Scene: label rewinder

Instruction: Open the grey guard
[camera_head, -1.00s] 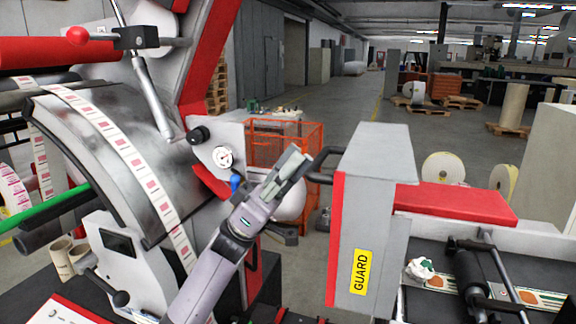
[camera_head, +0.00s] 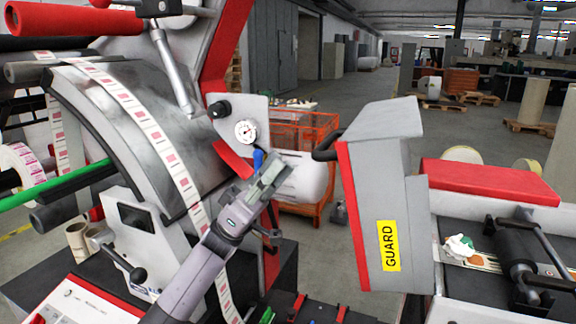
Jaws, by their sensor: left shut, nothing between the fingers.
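The grey guard (camera_head: 381,200) stands right of centre, a box-like cover with a red left edge and a yellow GUARD label (camera_head: 388,245). My right gripper is not in view.
At left, the rewinder has a curved metal plate (camera_head: 130,130) with a printed label strip, a gauge (camera_head: 246,132) and a blue knob (camera_head: 258,159). A red block (camera_head: 487,181) and black roller (camera_head: 527,262) lie right of the guard. Behind is an orange crate (camera_head: 305,130).

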